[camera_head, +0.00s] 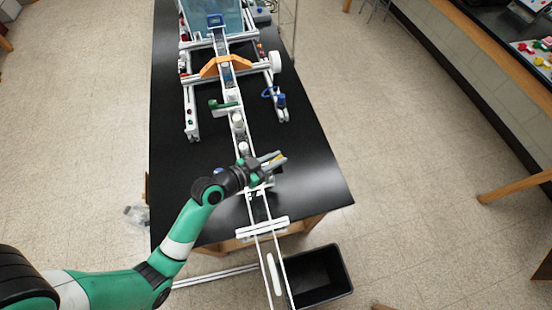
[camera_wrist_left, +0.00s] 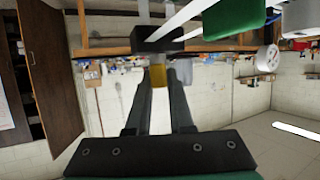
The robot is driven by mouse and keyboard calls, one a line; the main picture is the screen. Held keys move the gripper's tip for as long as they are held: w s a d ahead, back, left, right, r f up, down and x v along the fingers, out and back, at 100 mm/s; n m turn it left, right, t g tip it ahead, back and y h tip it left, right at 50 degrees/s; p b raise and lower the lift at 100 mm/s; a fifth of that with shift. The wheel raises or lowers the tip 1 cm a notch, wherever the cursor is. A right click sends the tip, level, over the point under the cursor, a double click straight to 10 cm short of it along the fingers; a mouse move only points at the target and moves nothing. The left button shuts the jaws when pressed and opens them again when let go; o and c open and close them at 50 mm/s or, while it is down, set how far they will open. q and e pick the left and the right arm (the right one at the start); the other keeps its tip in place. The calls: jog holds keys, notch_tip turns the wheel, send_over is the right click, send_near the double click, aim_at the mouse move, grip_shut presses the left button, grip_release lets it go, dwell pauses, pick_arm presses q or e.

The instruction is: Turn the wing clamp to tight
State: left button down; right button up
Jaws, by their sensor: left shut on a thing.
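My left gripper (camera_head: 268,164) is at the near part of the white extrusion rail on the black table. In the left wrist view, its two dark fingers (camera_wrist_left: 158,78) are closed around a small yellow piece (camera_wrist_left: 158,92), which looks like the wing clamp. A black block (camera_wrist_left: 158,40) sits right by the fingertips, against the rail. In the head view a bit of yellow (camera_head: 278,159) shows at the gripper; the rest of the clamp is hidden by the gripper. How far the clamp is turned cannot be told. My right gripper is not in view.
Farther up the rail are a green part (camera_head: 222,105), a blue part (camera_head: 281,100), an orange arch (camera_head: 225,65) and a white wheel (camera_head: 275,62). A black bin (camera_head: 322,275) stands on the floor by the table's near end.

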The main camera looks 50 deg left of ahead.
pick_arm(q)
jog(key=c, duration=0.8)
grip_release()
jog(key=p+v, duration=0.2)
jog(key=v, duration=0.9)
jog(key=shift+s, duration=0.35)
jog(key=shift+r, duration=0.15)
